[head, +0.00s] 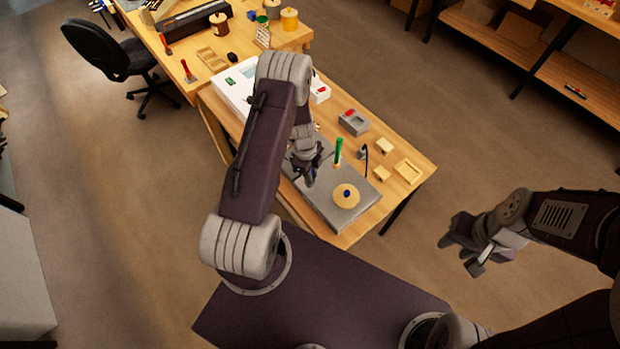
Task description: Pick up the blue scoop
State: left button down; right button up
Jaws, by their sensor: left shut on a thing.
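My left gripper (309,181) is low over the grey mat (345,217) on the near wooden table, its fingers pointing down. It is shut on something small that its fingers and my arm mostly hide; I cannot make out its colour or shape. I cannot clearly pick out a blue scoop anywhere. A round yellow piece with a small dark blue knob (346,194) rests on the mat, right of the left gripper. My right gripper (459,257) is open and empty over the floor, right of the table.
An upright green-handled tool (338,151) stands close to the right of my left gripper. A grey box with a red item (353,122), small wooden blocks (384,146) and a wooden tray (407,171) lie further right. A white device (236,88) is at the back left.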

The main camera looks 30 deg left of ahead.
pick_arm(q)
jog(key=shift+w, duration=0.1)
jog(key=shift+r, duration=0.3)
jog(key=r+b, duration=0.1)
jog(key=r, duration=0.1)
jog(key=d+r, duration=0.1)
jog(key=shift+r+b, duration=0.35)
jog(key=shift+b, duration=0.05)
jog(key=s+d+r+b, duration=0.2)
jog(key=d+r, duration=0.4)
jog(key=d, duration=0.4)
jog(key=shift+s+r, duration=0.4)
jog(key=shift+s, duration=0.45)
